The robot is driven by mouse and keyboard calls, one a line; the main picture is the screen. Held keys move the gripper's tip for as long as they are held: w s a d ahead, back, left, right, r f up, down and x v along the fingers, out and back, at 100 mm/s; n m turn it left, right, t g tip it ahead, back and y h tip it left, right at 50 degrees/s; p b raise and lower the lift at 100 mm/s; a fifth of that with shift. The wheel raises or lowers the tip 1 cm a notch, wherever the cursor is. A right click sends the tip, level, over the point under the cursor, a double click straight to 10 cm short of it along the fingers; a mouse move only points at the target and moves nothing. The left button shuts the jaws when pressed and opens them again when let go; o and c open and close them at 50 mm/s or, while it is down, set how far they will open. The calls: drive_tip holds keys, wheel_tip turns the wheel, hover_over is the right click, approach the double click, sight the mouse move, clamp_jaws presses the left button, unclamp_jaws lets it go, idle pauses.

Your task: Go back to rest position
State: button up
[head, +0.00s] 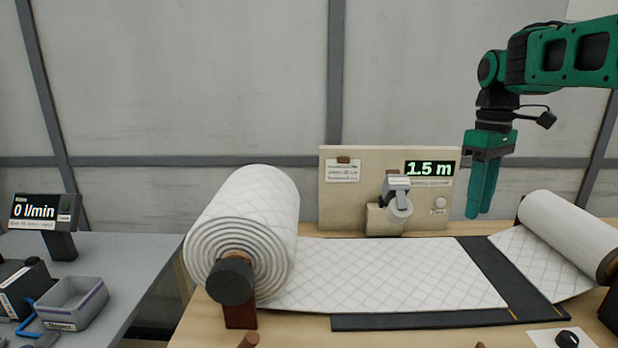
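My gripper (480,212) is green and hangs in the air at the upper right, fingers pointing down. It is above the workbench, to the right of the beige panel and left of the right-hand roll. Its two fingers overlap in this view, so I cannot tell whether they are apart. I see nothing held between them, and the tips appear clear of the things below.
A large quilted wadding roll (262,200) feeds a sheet (380,275) across the bench to a smaller roll (570,232). The beige panel (340,205) has a display (430,168) reading 1.5 m. A grey side table (125,265) bears a 0 l/min display (42,210) and a grey bin (72,303).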

drive_tip(key=s+d+f+m, duration=0.3)
drive_tip(key=s+f+m, duration=0.3)
drive_tip(key=s, duration=0.8)
drive_tip(key=s+d+f+m, duration=0.3)
drive_tip(key=s+f+m, duration=0.4)
drive_tip(key=s+f, duration=0.4)
drive_tip(key=s, duration=0.3)
drive_tip(key=shift+t, duration=0.4)
drive_tip(key=shift+s, duration=0.1)
drive_tip(key=shift+w+f, duration=0.2)
drive_tip(key=shift+w, duration=0.45)
